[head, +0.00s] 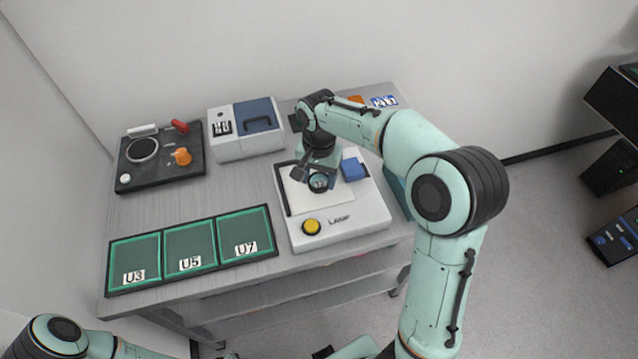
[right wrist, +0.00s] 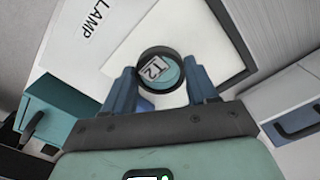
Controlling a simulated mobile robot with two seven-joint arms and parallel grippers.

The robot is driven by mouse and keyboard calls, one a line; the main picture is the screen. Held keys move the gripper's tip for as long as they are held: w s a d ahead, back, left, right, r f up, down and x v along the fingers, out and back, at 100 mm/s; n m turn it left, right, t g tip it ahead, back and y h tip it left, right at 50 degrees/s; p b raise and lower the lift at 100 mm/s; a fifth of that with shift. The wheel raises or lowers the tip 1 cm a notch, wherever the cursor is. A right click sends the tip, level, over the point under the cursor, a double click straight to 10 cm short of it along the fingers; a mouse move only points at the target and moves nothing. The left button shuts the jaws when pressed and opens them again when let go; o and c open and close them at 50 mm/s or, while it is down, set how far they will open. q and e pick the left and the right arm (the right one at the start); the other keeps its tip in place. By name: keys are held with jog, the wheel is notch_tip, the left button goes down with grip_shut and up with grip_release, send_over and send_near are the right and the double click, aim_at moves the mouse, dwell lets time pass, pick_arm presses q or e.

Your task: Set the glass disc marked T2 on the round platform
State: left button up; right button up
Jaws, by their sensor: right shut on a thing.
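The glass disc marked T2 (head: 319,183) has a dark rim and a white label; it also shows in the right wrist view (right wrist: 160,70). My right gripper (head: 318,176) is shut on it, with one blue-grey finger on each side in the right wrist view. The disc is over the white panel of the lamp box (head: 350,222); I cannot tell whether it touches the panel. A round, dark-rimmed plate (head: 142,149), which looks like the round platform, is on the black board at the table's left and is empty. My left gripper is out of view.
The black board (head: 150,178) carries an orange knob (head: 183,156) and a red handle (head: 180,127). A white case with a blue lid (head: 259,124) stands between board and lamp box. Green trays U3, U5 and U7 (head: 190,248) line the front edge. Bare tabletop lies between.

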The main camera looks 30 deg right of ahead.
aim_at(319, 181)
jog(key=shift+f, duration=1.45)
jog(key=shift+f, duration=0.2)
jog(key=o, duration=1.1)
jog(key=shift+r, duration=0.15)
